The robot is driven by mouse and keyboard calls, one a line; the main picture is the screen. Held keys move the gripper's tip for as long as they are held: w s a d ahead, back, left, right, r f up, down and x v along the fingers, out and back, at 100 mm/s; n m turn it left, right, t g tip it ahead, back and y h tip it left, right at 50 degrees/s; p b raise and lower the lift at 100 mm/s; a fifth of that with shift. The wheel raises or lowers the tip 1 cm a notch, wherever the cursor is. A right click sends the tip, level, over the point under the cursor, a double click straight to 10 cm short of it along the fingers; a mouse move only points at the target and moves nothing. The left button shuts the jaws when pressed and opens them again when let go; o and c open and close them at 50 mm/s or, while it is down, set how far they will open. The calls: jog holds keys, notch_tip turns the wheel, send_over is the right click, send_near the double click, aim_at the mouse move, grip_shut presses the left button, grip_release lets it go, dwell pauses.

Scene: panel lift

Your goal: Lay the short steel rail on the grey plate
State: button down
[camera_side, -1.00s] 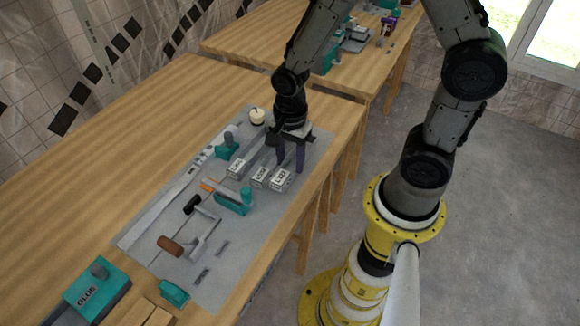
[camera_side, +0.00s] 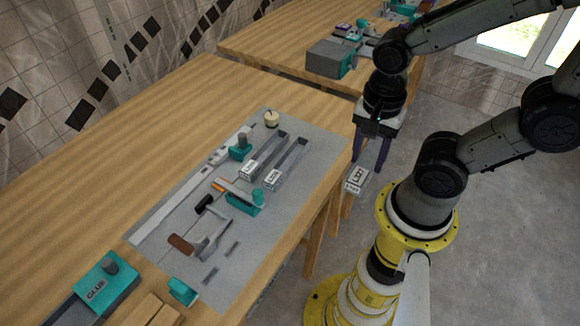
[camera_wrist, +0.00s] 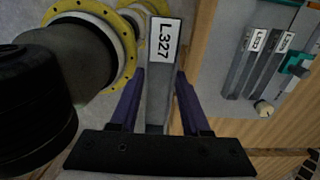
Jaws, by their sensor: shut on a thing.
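My gripper (camera_side: 370,163) is shut on a short grey steel rail with a white end label reading L.327 (camera_side: 357,180). It holds the rail in the air off the right edge of the bench, above the floor. In the wrist view the rail (camera_wrist: 156,110) runs lengthwise between the two purple fingers of my gripper (camera_wrist: 159,78). A flat grey sheet (camera_side: 262,228) lies on the bench under the tools, left of my gripper; I cannot tell whether it is the grey plate. Part of the rail is hidden behind the fingers in the side view.
Two other labelled rails (camera_side: 290,155) lie on the grey sheet. Teal-handled tools, a hammer (camera_side: 181,244) and a cream round pot (camera_side: 271,118) lie around them. A teal GLUE box (camera_side: 105,280) stands at front left. The bench's left part is bare. My yellow base stands close by.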

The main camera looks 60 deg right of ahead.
jog(key=w+a+r+m, duration=0.1)
jog(key=w+a+r, duration=0.2)
jog(key=w, duration=0.5)
jog(key=w+a+r+m, duration=0.1)
jog(key=w+a+r, duration=0.15)
jog(key=w, duration=0.45)
jog(key=w+a+f+n, duration=0.1)
jog(key=w+a+f, duration=0.2)
jog(key=a, duration=0.4)
jog(key=w+a+f+n, duration=0.1)
jog(key=w+a+f, duration=0.15)
jog(key=a, duration=0.45)
jog(key=w+a+f, duration=0.2)
jog(key=w+f, duration=0.1)
jog(key=w, duration=0.1)
jog(key=w+a+f, duration=0.2)
jog(key=w+f, duration=0.1)
jog(key=w, duration=0.1)
jog(key=w+a+f, duration=0.3)
jog(key=w, duration=0.1)
jog(key=shift+w+a+f, duration=0.15)
jog(key=shift+f, duration=1.55)
